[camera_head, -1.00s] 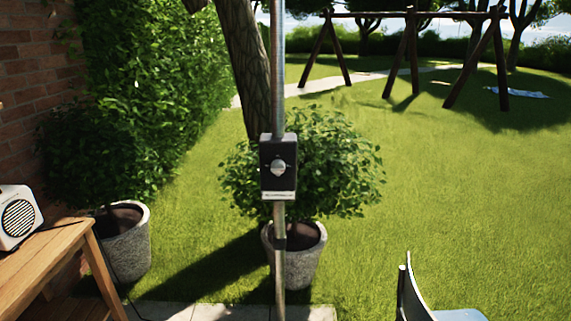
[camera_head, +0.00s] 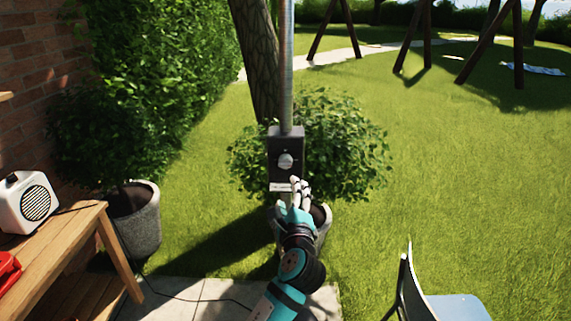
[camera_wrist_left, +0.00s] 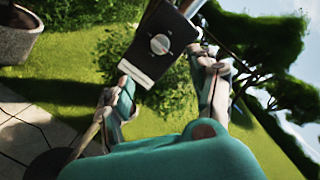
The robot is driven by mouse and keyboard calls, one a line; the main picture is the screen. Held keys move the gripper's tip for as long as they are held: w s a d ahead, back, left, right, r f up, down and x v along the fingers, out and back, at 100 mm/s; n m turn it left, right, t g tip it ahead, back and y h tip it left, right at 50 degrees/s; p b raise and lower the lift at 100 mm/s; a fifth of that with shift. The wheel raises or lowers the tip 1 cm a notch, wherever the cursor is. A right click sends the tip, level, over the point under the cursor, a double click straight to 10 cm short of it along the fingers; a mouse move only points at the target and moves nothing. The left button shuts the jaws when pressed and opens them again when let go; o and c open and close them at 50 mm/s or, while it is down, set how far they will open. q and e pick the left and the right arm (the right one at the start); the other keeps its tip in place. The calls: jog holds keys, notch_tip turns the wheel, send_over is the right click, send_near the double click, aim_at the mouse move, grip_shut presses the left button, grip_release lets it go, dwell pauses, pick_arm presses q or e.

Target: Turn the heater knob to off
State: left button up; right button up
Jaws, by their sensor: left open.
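The heater knob (camera_head: 285,160) is a round silver dial on a dark control box (camera_head: 287,145) fixed to a metal pole. In the left wrist view the knob (camera_wrist_left: 160,44) shows on the box face between and beyond my fingers. My left gripper (camera_head: 298,186) is just below and slightly right of the knob in the head view. It is open and empty, its fingers spread in the left wrist view (camera_wrist_left: 166,92). The fingertips appear apart from the knob. My right gripper is not in view.
A wooden table (camera_head: 60,255) with a white speaker-like box (camera_head: 24,203) stands at left. A potted bush (camera_head: 340,150) is behind the pole. A chair (camera_head: 440,300) stands at lower right. Open lawn lies to the right.

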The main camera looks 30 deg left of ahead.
aim_at(285, 166)
pick_arm(q)
jog(key=p+x, duration=0.2)
jog(key=x, duration=1.1)
jog(key=shift+w+a, duration=0.2)
jog(key=shift+w, duration=0.05)
jog(key=shift+w+a, duration=0.4)
jog(key=shift+w, duration=0.1)
jog(key=shift+c, duration=0.4)
jog(key=c, duration=1.1)
jog(key=shift+o, duration=0.2)
jog(key=shift+f, duration=0.1)
